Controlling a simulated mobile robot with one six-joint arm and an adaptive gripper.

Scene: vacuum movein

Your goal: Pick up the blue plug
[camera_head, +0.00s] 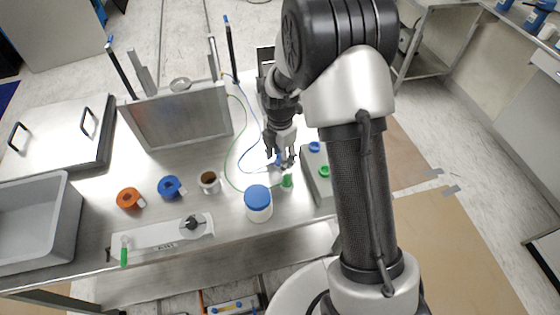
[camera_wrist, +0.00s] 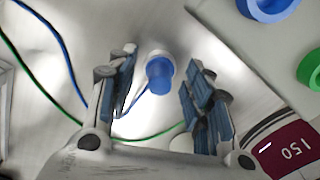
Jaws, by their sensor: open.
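The blue plug (camera_wrist: 160,72) stands on the steel bench in the wrist view, with a pale top and a blue cable (camera_wrist: 62,45) near it. My gripper (camera_wrist: 163,60) is open, with one finger on each side of the plug and a visible gap on both sides. I cannot tell how far the fingertips are above the bench. In the head view my gripper (camera_head: 282,162) points down at the bench, and the blue plug is mostly hidden by the fingers there. A green plug (camera_head: 287,181) stands just in front of my gripper.
A grey box with a blue socket (camera_head: 314,147) and a green socket (camera_head: 325,171) is right of my gripper. A blue-lidded jar (camera_head: 258,205) stands in front. A green cable (camera_head: 229,150) runs to the left. A brown-filled cup (camera_head: 209,181) and metal panel (camera_head: 182,117) are further left.

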